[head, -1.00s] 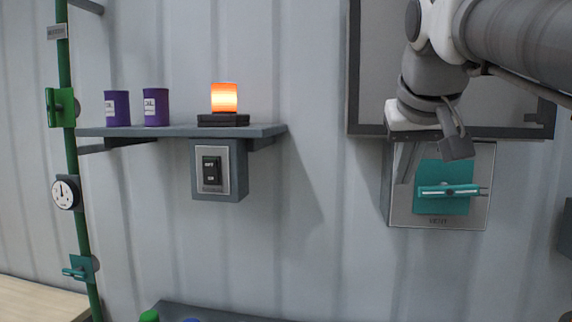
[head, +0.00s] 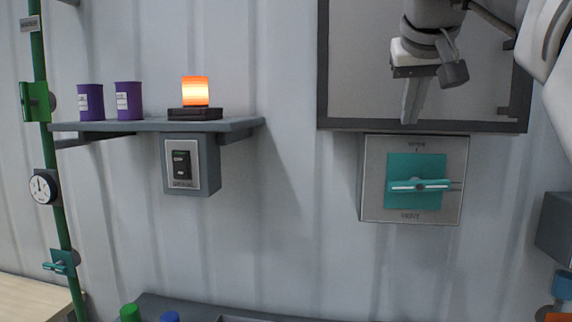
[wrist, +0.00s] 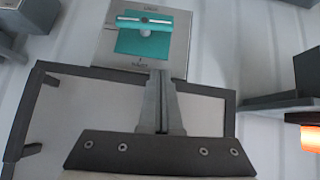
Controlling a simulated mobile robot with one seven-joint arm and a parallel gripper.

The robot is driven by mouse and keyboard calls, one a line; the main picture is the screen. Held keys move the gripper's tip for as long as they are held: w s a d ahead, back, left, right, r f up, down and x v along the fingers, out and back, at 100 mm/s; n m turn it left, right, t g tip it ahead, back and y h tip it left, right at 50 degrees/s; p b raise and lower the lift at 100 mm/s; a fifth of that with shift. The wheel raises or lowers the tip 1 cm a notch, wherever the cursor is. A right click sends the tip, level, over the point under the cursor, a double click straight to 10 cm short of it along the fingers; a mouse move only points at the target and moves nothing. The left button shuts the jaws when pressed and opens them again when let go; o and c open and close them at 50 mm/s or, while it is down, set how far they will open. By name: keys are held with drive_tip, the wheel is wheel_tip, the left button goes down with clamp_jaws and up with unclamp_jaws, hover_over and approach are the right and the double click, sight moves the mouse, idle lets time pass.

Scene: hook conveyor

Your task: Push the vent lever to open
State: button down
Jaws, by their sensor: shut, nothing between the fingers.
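The vent lever (head: 420,186) is a teal bar on a teal square plate, mounted on a grey vent panel (head: 370,200) on the wall. The lever lies about level, with its thin tip to the right in the head view. In the wrist view the lever (wrist: 143,21) shows near the top, upside down. My gripper (head: 409,121) is shut and empty. In the head view its fingertips show just above the panel, apart from the lever. In the wrist view my gripper (wrist: 158,74) points toward the panel's edge, short of the lever.
A dark-framed board (head: 322,75) is on the wall above the panel. To the left, a shelf (head: 230,125) holds purple cans and a lit orange lamp (head: 195,91), with a switch box (head: 183,164) below. A grey box (head: 557,225) is at the right edge.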

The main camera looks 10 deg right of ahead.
hover_over(419, 186)
drive_tip(key=a, duration=0.4)
drive_tip(key=f, duration=0.7)
drive_tip(key=shift+w+f, duration=0.1)
drive_tip(key=shift+w, duration=0.1)
wheel_tip(419, 186, down, 2)
drive_tip(key=shift+d+f, duration=0.1)
drive_tip(key=shift+s+f, duration=0.1)
drive_tip(key=shift+f, duration=0.7)
